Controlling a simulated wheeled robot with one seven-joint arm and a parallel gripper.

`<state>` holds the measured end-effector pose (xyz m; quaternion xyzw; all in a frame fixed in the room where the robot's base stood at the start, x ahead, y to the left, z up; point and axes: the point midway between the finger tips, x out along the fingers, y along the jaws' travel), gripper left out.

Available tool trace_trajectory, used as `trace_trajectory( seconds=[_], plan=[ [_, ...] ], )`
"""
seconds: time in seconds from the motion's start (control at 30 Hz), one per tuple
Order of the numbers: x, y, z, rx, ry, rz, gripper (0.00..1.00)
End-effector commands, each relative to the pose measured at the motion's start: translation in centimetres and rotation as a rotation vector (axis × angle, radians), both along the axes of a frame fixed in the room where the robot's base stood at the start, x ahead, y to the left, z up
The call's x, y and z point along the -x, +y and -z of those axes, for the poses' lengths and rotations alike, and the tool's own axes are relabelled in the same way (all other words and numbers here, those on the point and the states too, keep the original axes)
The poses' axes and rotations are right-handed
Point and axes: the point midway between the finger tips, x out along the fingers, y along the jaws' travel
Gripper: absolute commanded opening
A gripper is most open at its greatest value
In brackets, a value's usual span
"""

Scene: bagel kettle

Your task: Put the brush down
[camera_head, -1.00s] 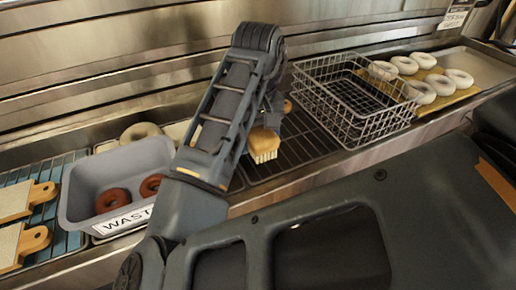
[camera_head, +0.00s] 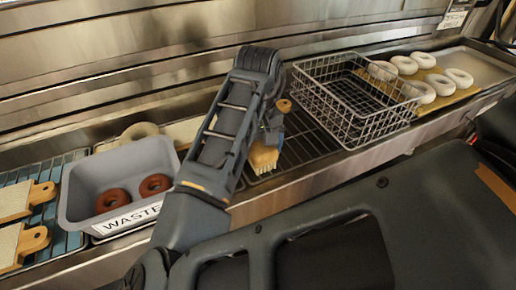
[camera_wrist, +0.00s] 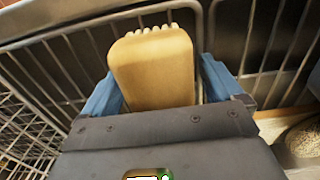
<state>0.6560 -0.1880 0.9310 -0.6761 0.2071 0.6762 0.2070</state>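The brush (camera_head: 264,157), with a tan wooden body and pale bristles, hangs low at my arm's end over the dark wire rack, bristles downward. A round wooden knob (camera_head: 284,106) shows just behind my wrist. In the wrist view the brush's broad tan body (camera_wrist: 155,68) lies between my gripper's two blue fingers (camera_wrist: 162,68), bristles toward the top edge. The left finger meets its side; a thin dark gap shows along the right finger. My gripper's dark body hides the brush's near end, so a firm grip cannot be told. Whether the bristles touch the rack is unclear.
An empty wire basket (camera_head: 350,100) stands close to the right of the brush. A grey waste bin (camera_head: 85,205) with two brown rings stands left. The wire rack (camera_head: 307,142) has bare bars around the brush. Several white rings (camera_head: 459,77) lie on a board at far right.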

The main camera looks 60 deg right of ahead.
Motion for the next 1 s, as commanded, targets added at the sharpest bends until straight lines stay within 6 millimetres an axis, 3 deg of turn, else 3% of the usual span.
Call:
trace_trajectory(
  seconds=[0.37,0.8,1.0],
  plan=[
    [0.0,-0.1,-1.1,0.002,-0.001,0.0,0.94],
    [-0.1,0.0,-9.8,-0.002,-0.005,0.004,0.94],
    [-0.1,0.0,-11.9,-0.001,-0.002,0.0,0.94]
  ],
)
